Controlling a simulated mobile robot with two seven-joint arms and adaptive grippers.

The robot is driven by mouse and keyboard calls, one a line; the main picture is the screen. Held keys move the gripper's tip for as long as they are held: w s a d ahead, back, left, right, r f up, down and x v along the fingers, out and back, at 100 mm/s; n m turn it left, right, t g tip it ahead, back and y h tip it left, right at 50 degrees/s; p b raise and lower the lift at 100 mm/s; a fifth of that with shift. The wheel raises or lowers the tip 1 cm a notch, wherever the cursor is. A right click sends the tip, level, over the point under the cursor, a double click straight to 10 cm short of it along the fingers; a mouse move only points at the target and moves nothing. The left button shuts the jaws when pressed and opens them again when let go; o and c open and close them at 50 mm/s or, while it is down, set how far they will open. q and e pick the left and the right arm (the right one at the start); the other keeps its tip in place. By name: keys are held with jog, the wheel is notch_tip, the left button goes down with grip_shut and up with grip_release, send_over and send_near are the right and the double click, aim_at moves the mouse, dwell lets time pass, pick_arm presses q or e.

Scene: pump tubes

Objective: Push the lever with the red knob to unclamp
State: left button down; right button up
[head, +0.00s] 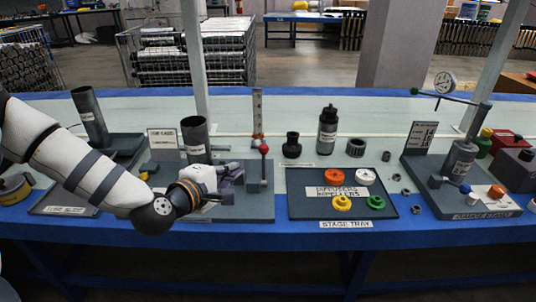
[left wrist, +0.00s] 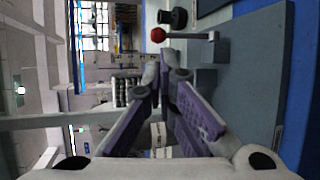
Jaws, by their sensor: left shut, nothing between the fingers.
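The red knob (head: 264,148) tops an upright lever (head: 264,168) on a grey block at the right side of a dark fixture base (head: 255,205). In the left wrist view the red knob (left wrist: 158,34) and its lever (left wrist: 188,36) lie beyond the fingertips, to the upper right. A dark tube (head: 195,138) stands upright behind my left gripper; its lower part is hidden. My left gripper (head: 236,174) is shut and empty, just left of the lever, with a visible gap from the knob. Its purple fingers (left wrist: 163,78) meet at the tips. My right gripper is not in view.
A stage tray (head: 299,209) with coloured rings lies right of the fixture. A gauge stand (head: 445,205) is at the right. A post (head: 257,115) rises behind the lever.

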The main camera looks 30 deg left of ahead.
aim_at(260, 149)
pick_arm(q)
jog(key=b+x, duration=0.1)
jog(key=x, duration=0.3)
jog(key=b+x, duration=0.1)
jog(key=x, duration=0.3)
jog(key=b+x, duration=0.1)
jog(key=x, duration=0.3)
jog(key=shift+w+a+f, duration=0.25)
jog(key=shift+f, duration=0.1)
jog(key=shift+w, duration=0.35)
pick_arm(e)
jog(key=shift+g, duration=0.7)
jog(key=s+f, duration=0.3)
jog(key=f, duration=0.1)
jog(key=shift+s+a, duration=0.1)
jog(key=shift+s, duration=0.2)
pick_arm(q)
jog(key=shift+w+a+b, duration=0.4)
jog(key=shift+w+a, duration=0.15)
jog(key=shift+w, duration=0.2)
jog(key=shift+r, duration=0.1)
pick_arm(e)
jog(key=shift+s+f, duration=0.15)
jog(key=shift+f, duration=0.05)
pick_arm(q)
jog(key=shift+d, duration=0.1)
